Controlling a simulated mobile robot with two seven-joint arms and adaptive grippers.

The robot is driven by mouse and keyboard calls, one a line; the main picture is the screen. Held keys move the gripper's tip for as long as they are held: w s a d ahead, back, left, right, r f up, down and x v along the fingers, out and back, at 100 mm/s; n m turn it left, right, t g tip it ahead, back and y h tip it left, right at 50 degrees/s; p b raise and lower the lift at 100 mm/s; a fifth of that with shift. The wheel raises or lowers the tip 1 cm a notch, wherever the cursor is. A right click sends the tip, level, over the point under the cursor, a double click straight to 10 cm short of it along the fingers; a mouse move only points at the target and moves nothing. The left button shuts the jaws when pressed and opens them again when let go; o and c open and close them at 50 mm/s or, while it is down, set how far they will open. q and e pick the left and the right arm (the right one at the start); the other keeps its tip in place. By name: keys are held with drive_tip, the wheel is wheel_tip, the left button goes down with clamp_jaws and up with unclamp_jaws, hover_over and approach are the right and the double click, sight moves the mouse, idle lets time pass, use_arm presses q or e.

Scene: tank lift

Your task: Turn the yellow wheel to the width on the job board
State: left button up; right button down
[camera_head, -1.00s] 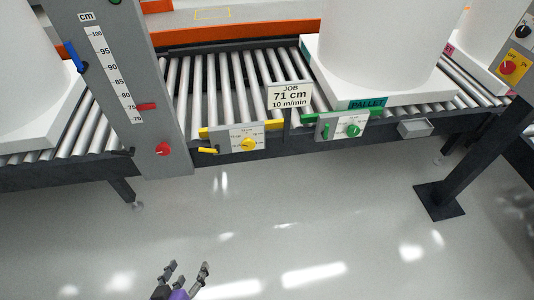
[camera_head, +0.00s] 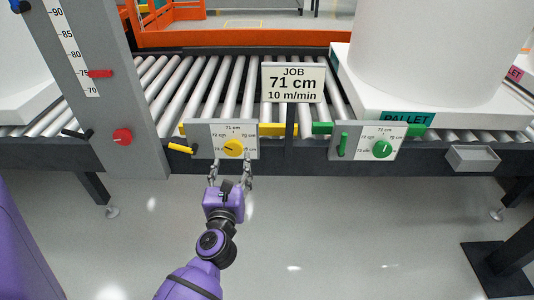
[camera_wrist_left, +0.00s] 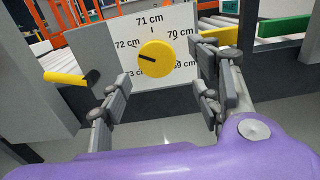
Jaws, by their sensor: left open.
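The yellow wheel (camera_head: 233,147) is a round knob on a white dial plate (camera_head: 207,137) on the front rail of the conveyor. In the left wrist view the wheel (camera_wrist_left: 156,59) has a dark mark pointing left, between the 72 cm and 73 cm labels; 71 cm is at the top. The job board (camera_head: 292,82) reads 71 cm, 10 m/min. My left gripper (camera_head: 230,170) is open just below and in front of the wheel. In the left wrist view its fingers (camera_wrist_left: 160,78) stand apart on either side of the wheel, with nothing between them. My right gripper is out of view.
A yellow lever (camera_head: 181,148) sticks out left of the dial plate. A green wheel (camera_head: 382,149) and green lever (camera_head: 342,146) are to the right. A grey post (camera_head: 100,60) with a red knob (camera_head: 122,137) stands at left. Floor below the rail is clear.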

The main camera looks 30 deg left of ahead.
sight(231, 150)
use_arm(q)
drive_tip(key=shift+n, duration=0.3)
drive_tip(key=x, duration=0.2)
drive_tip(key=b+x, duration=0.1)
drive_tip(key=x, duration=0.2)
drive_tip(key=a+x, duration=0.1)
drive_tip(key=x, duration=0.1)
drive_tip(key=shift+a, duration=0.1)
drive_tip(key=shift+c, duration=0.5)
